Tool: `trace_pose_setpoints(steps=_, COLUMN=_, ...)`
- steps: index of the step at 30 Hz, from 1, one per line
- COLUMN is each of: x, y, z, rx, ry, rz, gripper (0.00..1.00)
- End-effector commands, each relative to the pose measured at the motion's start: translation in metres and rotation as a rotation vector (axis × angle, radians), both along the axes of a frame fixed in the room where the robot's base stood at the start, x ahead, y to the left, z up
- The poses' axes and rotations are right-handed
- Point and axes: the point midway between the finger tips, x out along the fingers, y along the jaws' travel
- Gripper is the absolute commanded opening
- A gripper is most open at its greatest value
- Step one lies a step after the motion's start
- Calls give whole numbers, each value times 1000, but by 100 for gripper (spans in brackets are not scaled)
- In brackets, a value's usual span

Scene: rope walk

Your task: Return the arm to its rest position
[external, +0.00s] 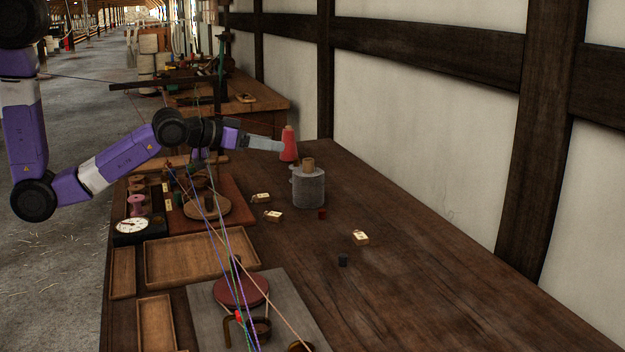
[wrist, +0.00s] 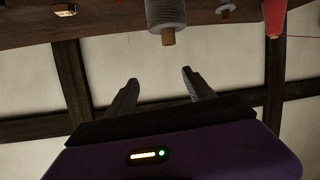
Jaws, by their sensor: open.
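My purple and grey arm (external: 120,160) reaches in from the left over the far part of the workbench. My gripper (external: 280,147) points to the right, close to the red cone (external: 289,145) in the external view; I cannot tell whether they touch there. In the wrist view my gripper (wrist: 158,78) has its two fingers spread with nothing between them. The red cone (wrist: 275,18) stands well off to the right in that view. The grey canister (wrist: 165,14) with its brown stopper shows above the fingertips.
The grey canister (external: 309,187) stands on the bench (external: 420,290) with small blocks around it. Coloured cords (external: 213,225) run over the bench below my arm. Wooden trays (external: 190,258) and a dial (external: 132,225) lie at left. A timbered wall (external: 420,100) borders the right.

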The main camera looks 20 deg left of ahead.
Motion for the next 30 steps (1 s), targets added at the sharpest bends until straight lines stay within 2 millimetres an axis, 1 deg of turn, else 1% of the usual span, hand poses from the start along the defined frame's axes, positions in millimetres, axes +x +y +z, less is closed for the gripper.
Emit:
trace_pose_setpoints(steps=1, x=-4, y=24, z=-4, rx=-5, ry=-33, rz=12, gripper=62)
trace_pose_setpoints(steps=2, x=-6, y=37, z=-4, rx=-11, ry=-58, rz=16, gripper=62)
trace_pose_setpoints(steps=3, x=-10, y=53, z=-3, rx=-20, ry=-89, rz=25, gripper=62)
trace_pose_setpoints(steps=5, x=-18, y=78, z=-1, rx=-29, ry=-133, rz=41, gripper=62)
trace_pose_setpoints(steps=6, x=-24, y=94, z=0, rx=-33, ry=-159, rz=54, gripper=62)
trace_pose_setpoints(steps=8, x=-34, y=119, z=2, rx=-37, ry=-195, rz=78, gripper=62)
trace_pose_setpoints(steps=9, x=-41, y=135, z=5, rx=-41, ry=-217, rz=96, gripper=62)
trace_pose_setpoints(steps=11, x=-53, y=159, z=7, rx=-43, ry=-244, rz=126, gripper=62)
trace_pose_setpoints(steps=12, x=-61, y=174, z=10, rx=-41, ry=-262, rz=148, gripper=62)
trace_pose_setpoints(steps=14, x=-75, y=197, z=14, rx=-40, ry=-282, rz=184, gripper=62)
trace_pose_setpoints(steps=15, x=-84, y=211, z=16, rx=-37, ry=-292, rz=209, gripper=62)
trace_pose_setpoints(steps=17, x=-99, y=232, z=20, rx=-32, ry=-304, rz=248, gripper=62)
trace_pose_setpoints(steps=18, x=-109, y=245, z=22, rx=-25, ry=-307, rz=277, gripper=62)
trace_pose_setpoints(steps=20, x=-125, y=264, z=25, rx=-19, ry=-306, rz=321, gripper=62)
trace_pose_setpoints(steps=21, x=-136, y=276, z=27, rx=-11, ry=-300, rz=351, gripper=62)
trace_pose_setpoints(steps=24, x=-163, y=301, z=27, rx=8, ry=-264, rz=429, gripper=62)
trace_pose_setpoints(steps=27, x=-189, y=321, z=19, rx=35, ry=-194, rz=500, gripper=62)
trace_pose_setpoints(steps=30, x=-211, y=334, z=9, rx=63, ry=-127, rz=556, gripper=62)
